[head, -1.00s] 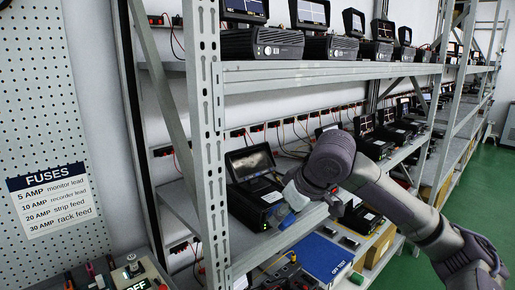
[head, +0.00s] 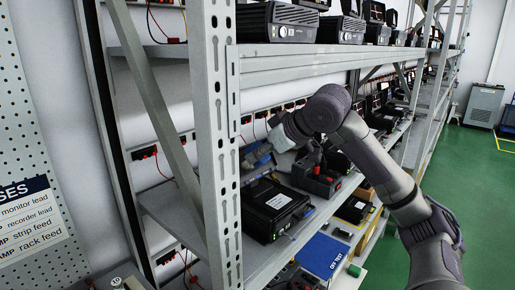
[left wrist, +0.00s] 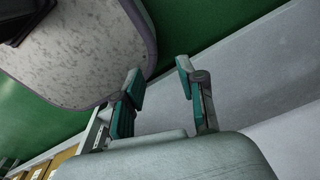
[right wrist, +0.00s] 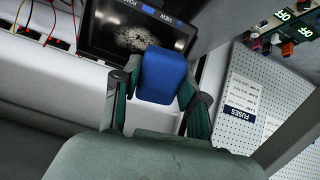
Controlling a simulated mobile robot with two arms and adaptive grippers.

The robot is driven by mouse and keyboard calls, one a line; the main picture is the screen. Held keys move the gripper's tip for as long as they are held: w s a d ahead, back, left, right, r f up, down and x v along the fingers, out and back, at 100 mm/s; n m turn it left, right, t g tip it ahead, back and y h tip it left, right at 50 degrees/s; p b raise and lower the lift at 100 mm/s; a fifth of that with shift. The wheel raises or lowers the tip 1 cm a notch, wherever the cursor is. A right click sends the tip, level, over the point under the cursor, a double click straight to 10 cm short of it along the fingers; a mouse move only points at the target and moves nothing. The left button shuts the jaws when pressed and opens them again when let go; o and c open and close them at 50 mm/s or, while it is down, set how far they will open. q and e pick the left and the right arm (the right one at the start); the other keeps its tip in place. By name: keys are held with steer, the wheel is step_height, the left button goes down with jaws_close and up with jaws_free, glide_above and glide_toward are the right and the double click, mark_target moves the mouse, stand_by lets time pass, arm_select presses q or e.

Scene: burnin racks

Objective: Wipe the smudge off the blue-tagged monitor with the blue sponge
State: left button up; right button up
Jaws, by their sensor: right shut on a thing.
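The blue sponge (right wrist: 163,75) is pinched between the fingers of my right gripper (right wrist: 160,85). Behind it, in the right wrist view, is a dark monitor (right wrist: 96,42) with a small blue patch (right wrist: 148,9) on its frame. A pale, blotchy smudge (right wrist: 130,38) is on its screen, and the sponge covers part of the view of it. I cannot tell whether the sponge touches the screen. In the head view my right gripper (head: 264,153) is at the shelf and hides most of the monitor. My left gripper (left wrist: 158,78) is open and empty, away from the shelf.
A black recorder box (head: 272,208) sits on the middle shelf below my right gripper. A grey rack post (head: 219,150) stands to its left, and the upper shelf (head: 320,58) runs above. A blue mat (head: 322,256) lies lower down. Green floor is open at right.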

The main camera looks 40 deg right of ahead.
steer(key=shift+w+f, duration=0.25)
steer(key=shift+f, duration=0.15)
arm_select(q)
steer(key=shift+s+d+r+p, duration=0.1)
steer(key=shift+s+r+p, duration=0.2)
steer(key=shift+r+p, duration=0.15)
arm_select(e)
steer(key=x, duration=0.3)
steer(key=shift+w+f, duration=0.15)
steer(key=shift+w, duration=0.05)
arm_select(q)
steer(key=shift+s+r, duration=0.15)
steer(key=shift+s, duration=0.2)
arm_select(e)
steer(key=shift+w+f, duration=0.1)
arm_select(q)
steer(key=shift+r+p, duration=0.35)
steer(key=shift+p, duration=0.05)
arm_select(e)
steer(key=shift+x, duration=0.9)
